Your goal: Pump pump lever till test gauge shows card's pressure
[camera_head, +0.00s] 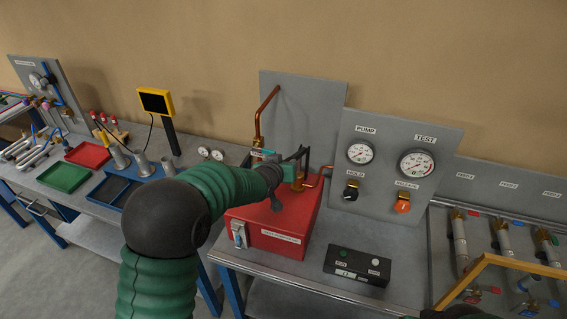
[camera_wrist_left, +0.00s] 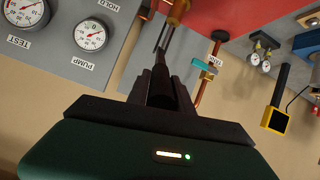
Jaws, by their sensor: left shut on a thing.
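My left arm reaches over the red pump box (camera_head: 272,222). My left gripper (camera_wrist_left: 163,82) is shut on the dark rod of the pump lever (camera_wrist_left: 167,50) in the left wrist view; in the head view the arm hides most of this grip. The test gauge (camera_head: 416,164) is the right dial on the grey panel, and it also shows in the left wrist view (camera_wrist_left: 22,10). The pump gauge (camera_head: 360,152) is to its left. I cannot make out a pressure card.
Below the gauges are a black hold knob (camera_head: 351,190) and an orange release knob (camera_head: 402,203). A black button box (camera_head: 358,266) lies on the bench front. A copper pipe (camera_head: 262,112) rises behind the pump. A tan frame (camera_head: 490,266) crosses the lower right.

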